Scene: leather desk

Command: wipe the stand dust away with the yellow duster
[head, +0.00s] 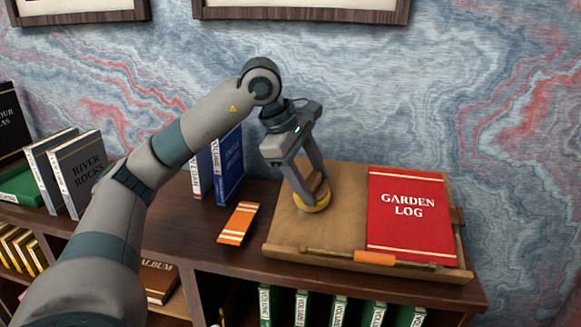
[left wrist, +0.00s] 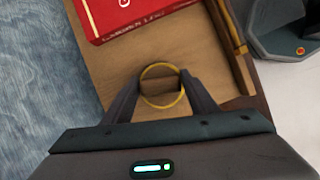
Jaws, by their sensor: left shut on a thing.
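The yellow duster (head: 312,200) has a brown wooden grip and a round yellow base. My left gripper (head: 309,187) is shut on its grip, and the base is at the surface of the wooden book stand (head: 341,199), on its left part. In the left wrist view the duster's yellow rim (left wrist: 146,76) shows between the fingers. I cannot tell whether the base touches the stand. No dust is clear on the bare wood that shows. The red Garden Log book (head: 409,213) lies on the stand's right half. My right gripper is not in view.
An orange-handled tool (head: 367,257) lies along the stand's front ledge. An orange striped booklet (head: 238,223) lies on the desk left of the stand. Blue and white books (head: 229,163) stand behind my arm. Green volumes (head: 302,307) fill the shelf below.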

